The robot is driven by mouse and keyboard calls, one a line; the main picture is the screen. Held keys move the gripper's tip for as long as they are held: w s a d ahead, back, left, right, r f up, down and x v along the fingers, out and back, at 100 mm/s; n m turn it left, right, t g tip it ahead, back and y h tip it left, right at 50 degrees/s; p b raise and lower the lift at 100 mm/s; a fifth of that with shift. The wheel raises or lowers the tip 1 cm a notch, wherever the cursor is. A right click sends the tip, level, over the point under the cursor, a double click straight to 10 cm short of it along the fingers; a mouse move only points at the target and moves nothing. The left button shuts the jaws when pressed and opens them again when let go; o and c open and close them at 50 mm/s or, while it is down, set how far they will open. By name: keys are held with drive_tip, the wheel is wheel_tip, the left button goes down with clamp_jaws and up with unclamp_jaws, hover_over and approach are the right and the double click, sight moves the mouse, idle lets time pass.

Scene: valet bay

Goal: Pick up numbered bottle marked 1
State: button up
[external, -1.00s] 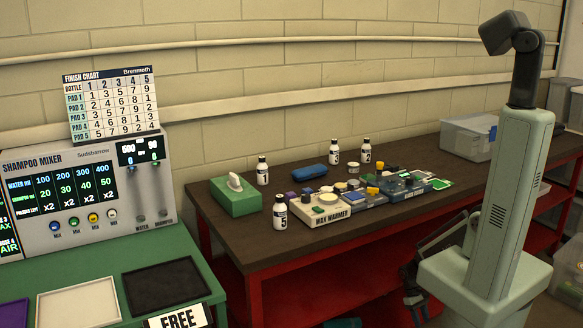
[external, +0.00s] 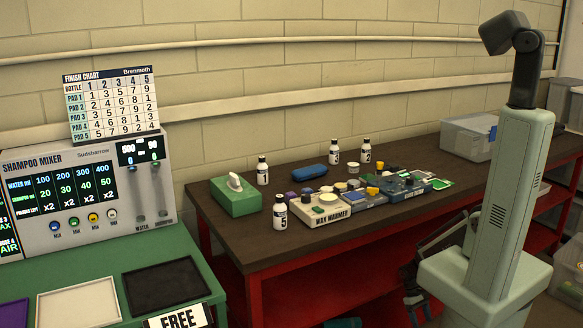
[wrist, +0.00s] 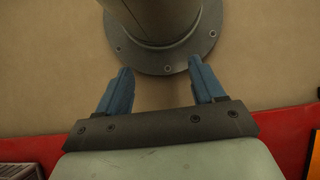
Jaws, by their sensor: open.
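The bottle marked 1 (external: 262,172) stands upright on the dark tabletop in the external view. It is white with a black cap and stands behind and right of the green tissue box. My gripper (wrist: 160,76) shows in the wrist view with its two blue fingers apart and nothing between them. In the external view my gripper is low at the bench's front, mostly hidden, far to the right of and below the bottle. The bottle is not in the wrist view.
The green tissue box (external: 236,195) stands close to the bottle. Bottle 5 (external: 280,212) is at the front edge, and bottles 3 (external: 335,152) and 2 (external: 366,151) stand farther back. A blue case (external: 309,172) and the wax warmer (external: 325,212) are nearby. A grey bolted flange (wrist: 150,55) is beyond my fingers.

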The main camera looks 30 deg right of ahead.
drive_tip(key=shift+o, duration=0.7)
